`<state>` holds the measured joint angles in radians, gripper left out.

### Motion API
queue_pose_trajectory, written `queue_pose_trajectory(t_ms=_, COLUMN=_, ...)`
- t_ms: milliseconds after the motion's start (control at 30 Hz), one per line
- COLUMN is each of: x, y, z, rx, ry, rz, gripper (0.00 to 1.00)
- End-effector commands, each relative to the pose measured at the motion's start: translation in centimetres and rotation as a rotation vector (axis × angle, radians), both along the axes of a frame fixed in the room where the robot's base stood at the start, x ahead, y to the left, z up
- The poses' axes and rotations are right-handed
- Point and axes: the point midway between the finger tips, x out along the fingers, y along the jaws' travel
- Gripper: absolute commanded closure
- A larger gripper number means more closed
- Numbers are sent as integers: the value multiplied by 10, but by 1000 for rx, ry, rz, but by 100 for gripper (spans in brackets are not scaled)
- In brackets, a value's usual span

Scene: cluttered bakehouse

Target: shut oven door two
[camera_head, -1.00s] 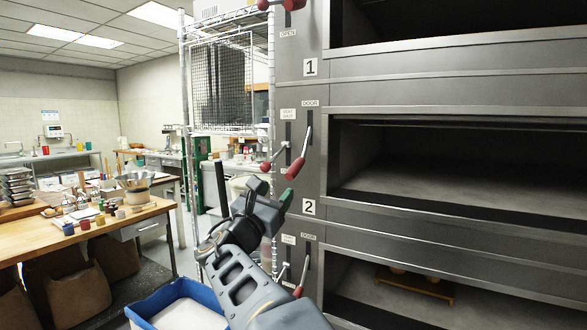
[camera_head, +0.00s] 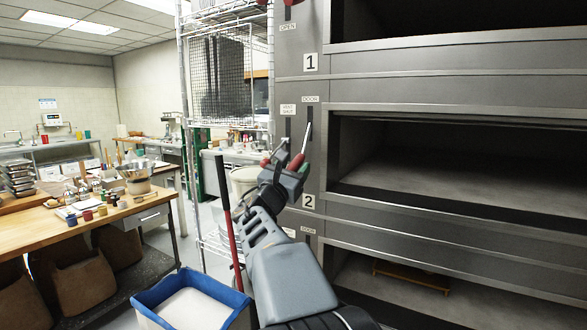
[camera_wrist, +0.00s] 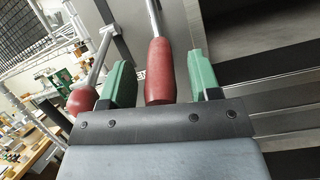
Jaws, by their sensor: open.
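Plate 2 (camera_head: 308,203) is below a pair of levers beside the middle oven chamber (camera_head: 450,155), which stands open and dark inside. The right lever (camera_head: 305,137), under a DOOR label (camera_head: 310,99), slants down to a red grip (camera_wrist: 160,70). The left lever, under a vent label (camera_head: 288,109), ends in a red knob (camera_wrist: 82,101). My gripper (camera_head: 288,170) is open, with its green fingers on either side of the door lever's red grip. The wrist view shows that grip between the fingers and the vent knob outside the left finger. Whether a finger touches the grip I cannot tell.
A blue tub (camera_head: 180,278) stands on the floor left of my arm. A red and dark pole (camera_head: 231,235) rises close beside my arm. A wire rack (camera_head: 215,90) stands left of the oven. A cluttered wooden table (camera_head: 140,204) is farther left.

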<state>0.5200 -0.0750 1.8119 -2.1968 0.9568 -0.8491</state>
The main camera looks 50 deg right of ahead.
Motion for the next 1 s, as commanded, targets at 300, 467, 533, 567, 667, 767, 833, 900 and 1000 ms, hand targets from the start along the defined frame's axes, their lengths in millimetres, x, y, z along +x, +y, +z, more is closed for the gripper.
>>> queue_pose_trajectory(t_ms=300, x=0, y=0, z=0, rx=0, ry=0, rz=0, gripper=70)
queue_pose_trajectory(t_ms=467, x=0, y=0, z=0, rx=0, ry=0, rz=0, gripper=85)
queue_pose_trajectory(t_ms=533, x=0, y=0, z=0, rx=0, ry=0, rz=0, gripper=92)
queue_pose_trajectory(t_ms=567, x=0, y=0, z=0, rx=0, ry=0, rz=0, gripper=95)
queue_pose_trajectory(t_ms=667, x=0, y=0, z=0, rx=0, ry=0, rz=0, gripper=100)
queue_pose_trajectory(t_ms=767, x=0, y=0, z=0, rx=0, ry=0, rz=0, gripper=100)
queue_pose_trajectory(t_ms=833, x=-1, y=0, z=1, rx=2, ry=0, rz=-1, gripper=100)
queue_pose_trajectory(t_ms=900, x=-5, y=0, z=3, rx=11, ry=1, rz=-4, gripper=100)
queue_pose_trajectory(t_ms=1000, x=-16, y=0, z=8, rx=38, ry=5, rz=-13, gripper=100)
